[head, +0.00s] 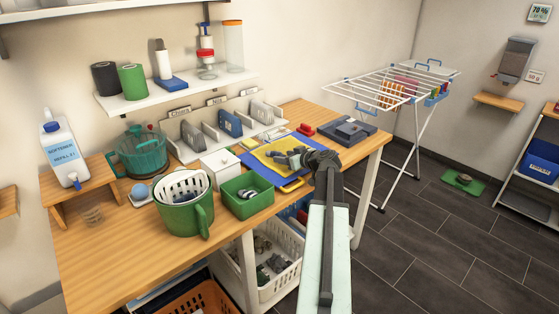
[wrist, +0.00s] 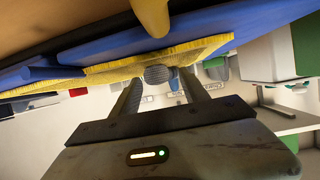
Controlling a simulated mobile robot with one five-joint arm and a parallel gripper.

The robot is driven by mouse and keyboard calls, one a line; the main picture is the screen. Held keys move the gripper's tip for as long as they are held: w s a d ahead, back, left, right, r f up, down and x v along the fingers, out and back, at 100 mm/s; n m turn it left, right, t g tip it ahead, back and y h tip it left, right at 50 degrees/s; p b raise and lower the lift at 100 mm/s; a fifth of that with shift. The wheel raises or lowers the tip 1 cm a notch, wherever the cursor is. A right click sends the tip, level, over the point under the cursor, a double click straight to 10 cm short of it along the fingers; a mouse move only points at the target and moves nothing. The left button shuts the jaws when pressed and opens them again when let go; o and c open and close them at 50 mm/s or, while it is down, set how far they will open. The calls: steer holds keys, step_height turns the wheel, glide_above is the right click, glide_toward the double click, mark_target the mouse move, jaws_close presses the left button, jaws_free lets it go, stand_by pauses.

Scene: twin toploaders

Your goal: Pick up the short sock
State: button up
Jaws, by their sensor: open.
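My gripper (head: 290,158) is over the yellow mat (head: 262,163), which lies on a blue mat (head: 250,158) on the wooden table. In the wrist view the two fingers of my gripper (wrist: 160,92) are apart. A small grey, knitted-looking piece (wrist: 158,74) shows between and beyond the fingertips, against the yellow mat (wrist: 110,75). It may be the short sock, but I cannot tell its full shape. I cannot tell whether the fingers touch it. In the head view my gripper and arm cover much of that spot.
A green tray (head: 247,208) and a green bucket with a white basket (head: 183,222) stand left of the mats. A drying rack (head: 392,88) stands right of the table.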

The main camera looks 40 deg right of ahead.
jaws_close()
step_height(320, 180, up, 10)
steer(key=p, duration=1)
